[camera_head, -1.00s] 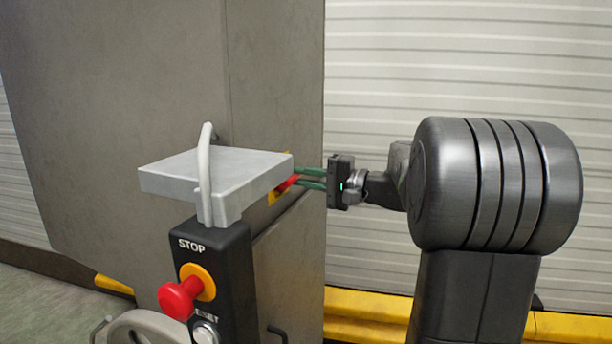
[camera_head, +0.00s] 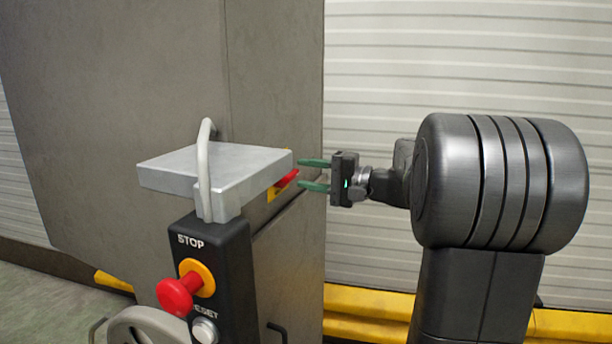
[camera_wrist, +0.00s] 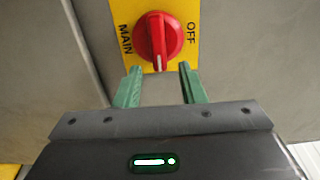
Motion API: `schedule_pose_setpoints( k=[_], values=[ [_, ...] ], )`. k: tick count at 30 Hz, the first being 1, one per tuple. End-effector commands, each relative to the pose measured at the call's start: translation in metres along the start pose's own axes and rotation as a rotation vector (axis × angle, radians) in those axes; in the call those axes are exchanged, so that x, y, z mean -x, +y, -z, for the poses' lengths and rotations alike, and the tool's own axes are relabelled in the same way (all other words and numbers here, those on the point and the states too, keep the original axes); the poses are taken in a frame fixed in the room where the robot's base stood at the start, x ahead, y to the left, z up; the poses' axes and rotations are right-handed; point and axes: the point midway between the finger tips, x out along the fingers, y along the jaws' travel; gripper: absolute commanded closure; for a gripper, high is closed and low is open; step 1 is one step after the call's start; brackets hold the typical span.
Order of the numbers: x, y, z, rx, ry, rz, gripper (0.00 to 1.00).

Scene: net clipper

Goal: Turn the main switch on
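The main switch is a red knob (camera_wrist: 158,38) on a yellow plate (camera_wrist: 121,13) marked MAIN on the left and OFF on the right in the wrist view. The knob's white mark points down in that view, towards my gripper. In the head view the red knob (camera_head: 287,179) shows at the cabinet's right side, partly hidden by the grey shelf. My gripper (camera_head: 302,174) is open and empty. Its green fingers are spread just to the right of the knob. In the wrist view my gripper (camera_wrist: 161,86) has its fingertips below the knob, one towards each side.
The grey cabinet (camera_head: 120,90) fills the left. In front stands a black control post (camera_head: 238,270) with a red STOP button (camera_head: 181,296), a RESET button (camera_head: 204,331) and a grey shelf (camera_head: 215,165) with a curved handle. Yellow rail (camera_head: 365,315) runs low behind my arm.

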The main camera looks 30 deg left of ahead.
Motion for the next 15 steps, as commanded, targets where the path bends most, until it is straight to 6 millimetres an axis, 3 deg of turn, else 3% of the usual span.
schedule_pose_setpoints(
  k=[15],
  values=[
    [0.103,0.002,0.001,0.0,0.005,-0.001,0.64]
  ],
)
